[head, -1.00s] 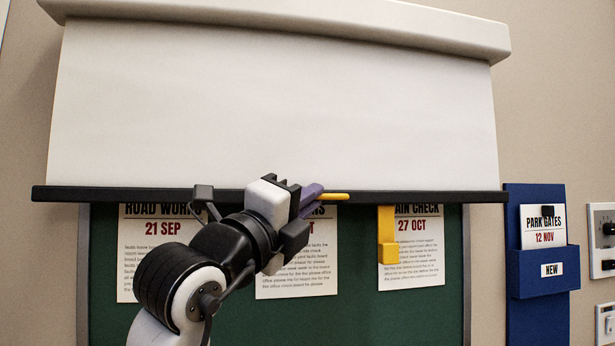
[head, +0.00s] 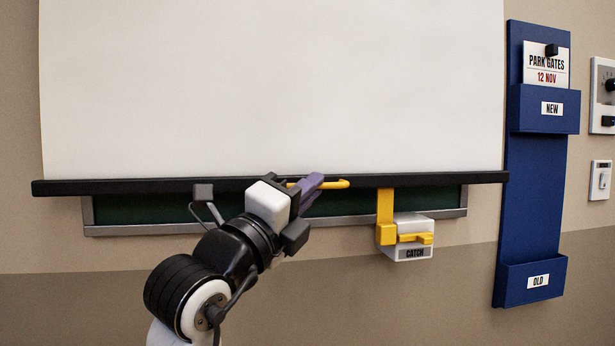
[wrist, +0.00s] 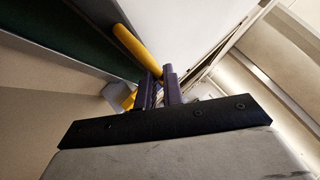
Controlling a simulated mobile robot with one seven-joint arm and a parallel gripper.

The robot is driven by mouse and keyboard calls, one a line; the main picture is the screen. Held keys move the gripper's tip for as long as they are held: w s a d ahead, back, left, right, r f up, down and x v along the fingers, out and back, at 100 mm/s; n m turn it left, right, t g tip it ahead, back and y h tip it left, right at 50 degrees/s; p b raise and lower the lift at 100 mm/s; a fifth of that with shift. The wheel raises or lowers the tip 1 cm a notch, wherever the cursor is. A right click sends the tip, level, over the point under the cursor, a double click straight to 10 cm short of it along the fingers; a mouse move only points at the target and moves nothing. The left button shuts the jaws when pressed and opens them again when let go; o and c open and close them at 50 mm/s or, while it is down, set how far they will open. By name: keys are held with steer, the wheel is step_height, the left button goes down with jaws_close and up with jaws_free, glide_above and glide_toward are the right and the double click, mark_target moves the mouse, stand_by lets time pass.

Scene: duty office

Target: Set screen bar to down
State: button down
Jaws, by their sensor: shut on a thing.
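The screen bar (head: 110,187) is a long black rail along the lower edge of the white screen (head: 270,85). It hangs level across the lower part of the green board. A yellow handle (head: 335,184) sticks out at the bar's middle; it also shows in the wrist view (wrist: 135,48). My gripper (head: 312,183) has purple fingers shut on this handle. In the wrist view the fingers (wrist: 163,88) close around its near end. A yellow hook (head: 386,206) hangs from the bar, right of my gripper. It reaches the catch (head: 412,226), a pale wall box with a yellow lever. I cannot tell whether they are engaged.
The green board (head: 150,213) shows only as a strip with its grey frame below the bar. A blue rack (head: 535,180) with NEW and OLD pockets stands to the right, holding a PARK GATES card (head: 546,67). Wall switches (head: 600,180) are at the far right.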

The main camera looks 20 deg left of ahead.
step_height(320, 180, down, 5)
steer(key=b, duration=0.2)
steer(key=shift+b, duration=0.3)
steer(key=c, duration=1.5)
jaws_free()
steer(key=v, duration=1.3)
steer(key=shift+s+a+f, duration=0.15)
steer(key=shift+s, duration=0.2)
